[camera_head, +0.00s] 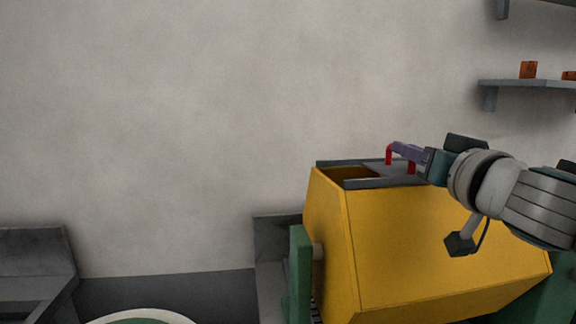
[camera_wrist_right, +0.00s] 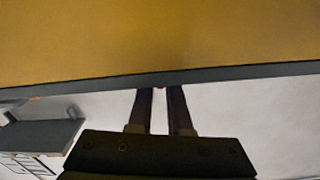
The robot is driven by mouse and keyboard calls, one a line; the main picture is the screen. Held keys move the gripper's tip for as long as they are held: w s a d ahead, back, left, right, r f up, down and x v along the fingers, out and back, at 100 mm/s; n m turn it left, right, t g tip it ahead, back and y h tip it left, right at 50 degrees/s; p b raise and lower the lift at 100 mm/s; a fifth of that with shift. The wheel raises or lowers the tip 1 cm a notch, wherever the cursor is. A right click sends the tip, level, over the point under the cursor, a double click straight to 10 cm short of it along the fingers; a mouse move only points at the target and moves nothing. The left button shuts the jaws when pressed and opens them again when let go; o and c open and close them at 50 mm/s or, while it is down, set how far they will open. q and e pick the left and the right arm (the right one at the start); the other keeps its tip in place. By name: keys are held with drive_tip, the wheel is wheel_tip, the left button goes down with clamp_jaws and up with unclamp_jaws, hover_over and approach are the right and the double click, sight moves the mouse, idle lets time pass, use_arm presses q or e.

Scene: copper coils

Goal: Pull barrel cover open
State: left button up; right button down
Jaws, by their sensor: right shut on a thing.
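A yellow barrel (camera_head: 430,245) with a boxy shape stands at the right in the head view, tilted between green supports. On its top lies a grey cover (camera_head: 378,172) with a red handle (camera_head: 389,154). A dark opening (camera_head: 347,173) shows to the left of the cover. My right gripper (camera_head: 408,152) comes in from the right and is shut on the red handle. In the right wrist view the gripper fingers (camera_wrist_right: 160,105) reach to the barrel's dark rim (camera_wrist_right: 220,76), and only a speck of red shows between them. My left gripper is not in view.
A green support (camera_head: 300,275) stands left of the barrel. Grey shelves (camera_head: 530,84) with small orange items (camera_head: 528,69) hang on the wall at the right. A green round thing with a pale rim (camera_head: 142,316) is at the bottom left. The wall area left of the barrel is clear.

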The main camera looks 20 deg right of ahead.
drive_tip(key=d, duration=0.4)
drive_tip(key=shift+s+d+f, duration=0.1)
drive_tip(key=shift+s+d, duration=0.15)
drive_tip(key=shift+s, duration=0.15)
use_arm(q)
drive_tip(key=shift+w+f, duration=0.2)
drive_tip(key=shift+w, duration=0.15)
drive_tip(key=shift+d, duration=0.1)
use_arm(e)
drive_tip(key=c, duration=0.9)
unclamp_jaws()
drive_tip(key=shift+a, duration=0.1)
use_arm(q)
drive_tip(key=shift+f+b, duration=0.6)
drive_tip(key=shift+b, duration=0.1)
use_arm(e)
drive_tip(key=v, duration=1)
